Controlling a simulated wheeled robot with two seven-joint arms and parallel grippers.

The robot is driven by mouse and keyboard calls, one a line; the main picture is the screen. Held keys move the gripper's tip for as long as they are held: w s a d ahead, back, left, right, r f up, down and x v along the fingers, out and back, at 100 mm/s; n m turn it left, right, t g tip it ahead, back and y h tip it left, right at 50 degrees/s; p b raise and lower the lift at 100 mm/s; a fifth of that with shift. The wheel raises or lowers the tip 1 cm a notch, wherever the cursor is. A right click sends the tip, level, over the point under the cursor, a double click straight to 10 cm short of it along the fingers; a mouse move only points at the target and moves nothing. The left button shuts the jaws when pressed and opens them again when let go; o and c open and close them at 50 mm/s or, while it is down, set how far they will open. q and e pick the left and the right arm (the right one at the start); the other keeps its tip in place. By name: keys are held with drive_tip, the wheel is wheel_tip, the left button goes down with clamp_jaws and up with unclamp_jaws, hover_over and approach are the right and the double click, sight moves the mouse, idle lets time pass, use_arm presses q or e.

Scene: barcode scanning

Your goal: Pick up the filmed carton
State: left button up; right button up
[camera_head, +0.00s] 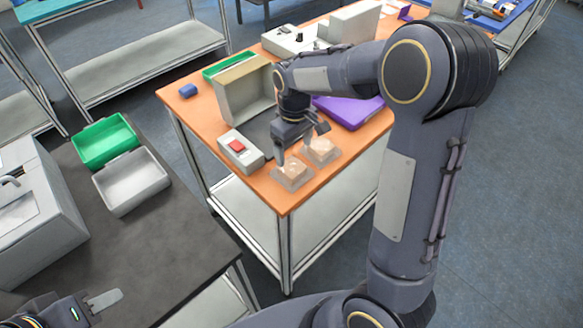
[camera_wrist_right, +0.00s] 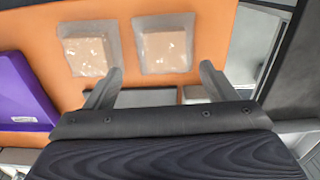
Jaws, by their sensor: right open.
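Two filmed cartons lie on the orange table. The nearer one (camera_head: 292,173) is light tan in clear film at the table's front corner, and it also shows at right in the right wrist view (camera_wrist_right: 165,44). The other one (camera_head: 321,150) lies beside it toward the purple item, at left in the wrist view (camera_wrist_right: 88,54). My right gripper (camera_head: 301,144) is open and empty above the table, close to the cartons. In the wrist view its fingertips (camera_wrist_right: 157,76) are spread just below the cartons in the picture. Part of my left gripper (camera_head: 103,300) shows at lower left.
A grey box with a red button (camera_head: 238,147) stands left of the cartons. A tall beige box (camera_head: 247,88) and a purple item (camera_head: 350,110) are behind. Green (camera_head: 104,140) and grey (camera_head: 131,183) bins sit on the dark table. The orange table's edge is close to the cartons.

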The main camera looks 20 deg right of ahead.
sight(292, 167)
drive_tip(key=f, duration=0.2)
drive_tip(key=f+p, duration=0.1)
drive_tip(key=f, duration=0.3)
drive_tip(key=shift+a+f, duration=0.1)
drive_tip(key=shift+a, duration=0.25)
drive_tip(key=shift+s, duration=0.1)
drive_tip(key=c, duration=1.1)
drive_tip(key=shift+r, duration=0.2)
